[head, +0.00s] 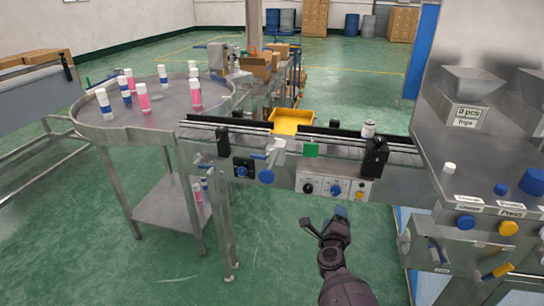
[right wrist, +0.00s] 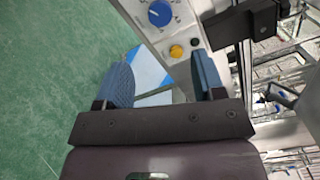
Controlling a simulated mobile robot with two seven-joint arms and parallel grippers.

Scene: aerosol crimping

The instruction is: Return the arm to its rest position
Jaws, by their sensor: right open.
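My right gripper (head: 335,219) is in front of the conveyor, below its control panel, with nothing around it but air. It also shows in the right wrist view (right wrist: 165,80), where its two blue-padded fingers stand apart with nothing between them. My right arm comes up from the bottom of the head view. My left gripper is not in either view.
The conveyor (head: 400,158) crosses ahead and carries a white can (head: 367,129). A control panel (head: 333,189) hangs on its front. A round table (head: 165,128) with several pink and blue-white cans stands left. The crimping machine (head: 480,180) stands right. Green floor below is free.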

